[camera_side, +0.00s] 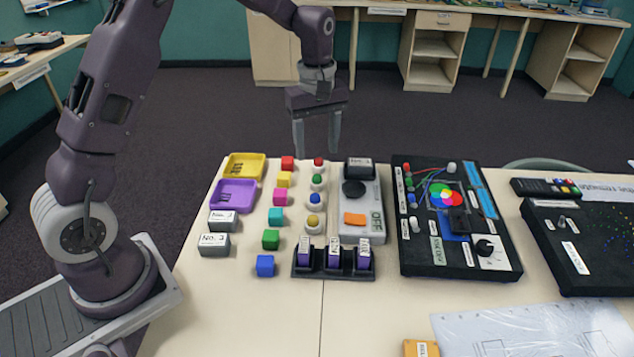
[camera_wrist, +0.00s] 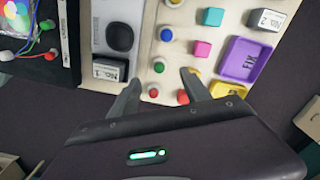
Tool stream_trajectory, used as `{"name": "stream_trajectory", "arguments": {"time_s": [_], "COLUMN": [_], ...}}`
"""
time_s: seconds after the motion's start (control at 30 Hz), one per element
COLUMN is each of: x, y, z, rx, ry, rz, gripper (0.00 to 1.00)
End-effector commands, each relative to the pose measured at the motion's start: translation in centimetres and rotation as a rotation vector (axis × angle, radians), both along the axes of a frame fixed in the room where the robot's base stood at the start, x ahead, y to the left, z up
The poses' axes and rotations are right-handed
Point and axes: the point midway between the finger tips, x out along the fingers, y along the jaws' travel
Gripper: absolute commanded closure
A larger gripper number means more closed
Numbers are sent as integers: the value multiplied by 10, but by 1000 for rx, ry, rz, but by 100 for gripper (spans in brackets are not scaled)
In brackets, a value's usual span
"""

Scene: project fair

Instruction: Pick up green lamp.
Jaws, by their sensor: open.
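The green lamp (camera_side: 317,180) is a small round green knob on a white base, upright on the pale table. It stands in a column of lamps, between the red lamp (camera_side: 319,161) and the blue lamp (camera_side: 315,200). In the wrist view the green lamp (camera_wrist: 158,66) shows just beyond the gap between my fingertips. My gripper (camera_side: 316,150) is open and empty, pointing down near the table's far edge, above and beyond the lamps. In the wrist view my gripper (camera_wrist: 160,80) has its fingers apart on either side of the lamp column.
A column of cubes, including a red cube (camera_side: 288,162) and a green cube (camera_side: 271,240), stands left of the lamps. A grey switch box (camera_side: 375,205) stands close on the right. A yellow tray (camera_side: 262,168) and purple tray (camera_side: 234,208) lie at left.

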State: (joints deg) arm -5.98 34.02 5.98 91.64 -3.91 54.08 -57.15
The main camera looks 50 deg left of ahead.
Motion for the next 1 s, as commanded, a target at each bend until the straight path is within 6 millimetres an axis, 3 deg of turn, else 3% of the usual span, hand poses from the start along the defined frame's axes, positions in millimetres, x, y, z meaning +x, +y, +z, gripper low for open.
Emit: {"name": "stream_trajectory", "arguments": {"time_s": [0.03,0.13,0.5,0.77,1.0], "x": [5,9,6,7,7], "y": [3,6,7,6,6], "z": [-13,-27,-87,-93,-93], "rx": [0,2,1,1,1], "ry": [17,30,32,28,28], "rz": [34,67,67,65,65], "gripper": [44,44,44,44,89]}}
